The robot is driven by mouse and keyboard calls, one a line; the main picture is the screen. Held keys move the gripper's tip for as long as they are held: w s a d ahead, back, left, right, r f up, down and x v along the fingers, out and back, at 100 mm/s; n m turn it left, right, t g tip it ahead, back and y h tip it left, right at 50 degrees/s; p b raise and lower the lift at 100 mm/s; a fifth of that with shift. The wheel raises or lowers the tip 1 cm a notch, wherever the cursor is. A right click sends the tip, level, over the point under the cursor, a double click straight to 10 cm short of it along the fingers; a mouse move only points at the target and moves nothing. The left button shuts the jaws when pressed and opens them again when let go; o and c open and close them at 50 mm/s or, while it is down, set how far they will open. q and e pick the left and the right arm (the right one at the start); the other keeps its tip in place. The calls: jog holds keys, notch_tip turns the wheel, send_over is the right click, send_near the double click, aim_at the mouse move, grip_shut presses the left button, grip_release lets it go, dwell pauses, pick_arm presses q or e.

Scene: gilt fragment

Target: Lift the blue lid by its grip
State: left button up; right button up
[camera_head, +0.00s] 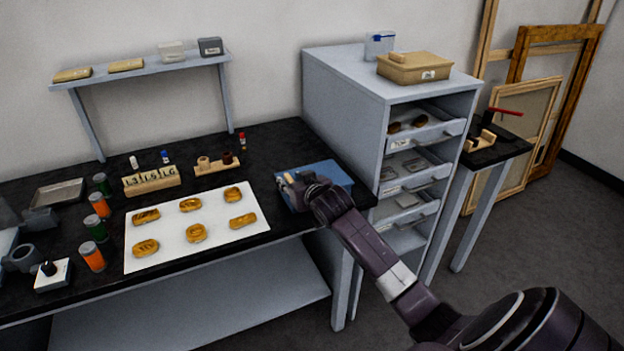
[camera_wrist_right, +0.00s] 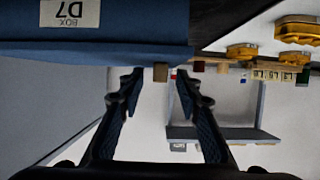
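The blue box with its blue lid (camera_head: 335,172) sits at the right end of the black table. In the right wrist view, which is upside down, the blue lid (camera_wrist_right: 120,53) and the box front with a "BOX D7" label (camera_wrist_right: 70,13) fill the upper left. A small tan block, apparently the lid's grip (camera_wrist_right: 160,73), stands against the lid between my fingers. My right gripper (camera_wrist_right: 158,82) is open, one finger on each side of it, with gaps visible. In the head view my right gripper (camera_head: 291,186) and wrist hide part of the lid. My left gripper is out of view.
A white sheet with several gilt pieces (camera_head: 168,219) lies left of the box. A wooden rack (camera_head: 217,166) stands behind. The grey drawer cabinet (camera_head: 345,105) rises close on the right. Orange and green jars (camera_head: 92,257) line the sheet's left side.

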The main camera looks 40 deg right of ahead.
grip_shut()
dwell(0.5)
notch_tip(320, 180, up, 26)
jog(key=p, duration=0.6)
dwell(0.3)
